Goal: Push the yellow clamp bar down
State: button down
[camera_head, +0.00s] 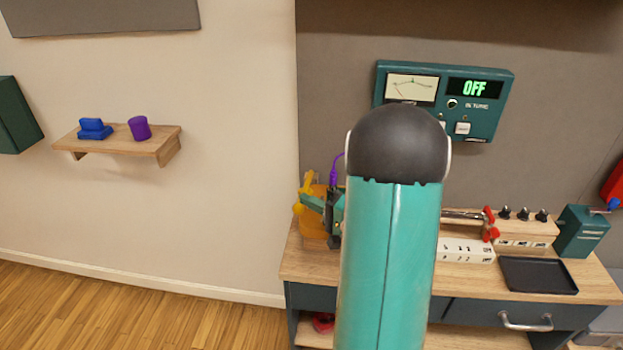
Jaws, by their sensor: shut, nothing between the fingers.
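A yellow part (303,188), which looks like the clamp bar, stands at the left end of the wooden bench. It sits by an orange block (314,225). My gripper (318,204) is next to it, its teal and dark fingers pointing left at the yellow part. The fingers are shut and hold nothing. I cannot tell whether they touch the yellow part. My teal arm link with its black joint fills the middle of the view and hides the bench behind it and part of my wrist.
A purple cable (333,176) rises behind my gripper. A teal meter panel (485,118) reading OFF hangs on the wall. The bench (300,268) also bears a black tray (538,275), a white switch block (466,250) and a red-handled part (490,224). A wall shelf (160,148) is at left.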

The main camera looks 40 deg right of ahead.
notch_tip(320, 180, down, 8)
jog(key=s+a, duration=0.1)
dwell(0.4)
jog(key=shift+s+a, duration=0.1)
jog(key=r+v, duration=0.1)
jog(key=v, duration=1.2)
jog(key=shift+s+d, duration=0.15)
jog(key=shift+d, duration=0.15)
